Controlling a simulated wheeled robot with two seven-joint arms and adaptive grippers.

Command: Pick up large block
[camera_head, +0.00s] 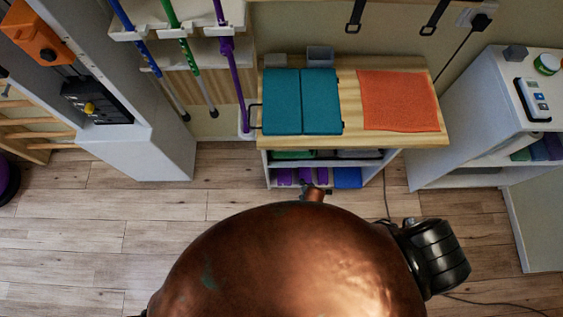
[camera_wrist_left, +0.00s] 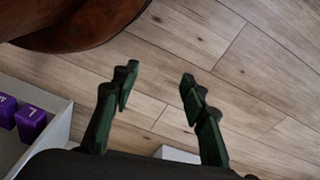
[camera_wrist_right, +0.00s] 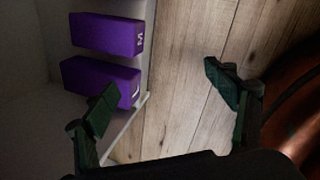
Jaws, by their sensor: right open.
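The large block, purple and marked L (camera_wrist_right: 92,78), lies on a white shelf in the right wrist view, beside a purple block marked M (camera_wrist_right: 105,35). My right gripper (camera_wrist_right: 160,97) is open and empty near the shelf's front edge. Its left finger overlaps the large block's lower right end in the picture; I cannot tell if they touch. My left gripper (camera_wrist_left: 157,80) is open and empty above the floor.
The wooden cabinet (camera_head: 350,75) bears a teal folded mat (camera_head: 302,101) and an orange cloth (camera_head: 398,100). A blue item (camera_head: 347,178) lies at the right of the low shelf. A white cabinet (camera_head: 470,120) stands to the right. Floor (camera_head: 90,240) is clear at left.

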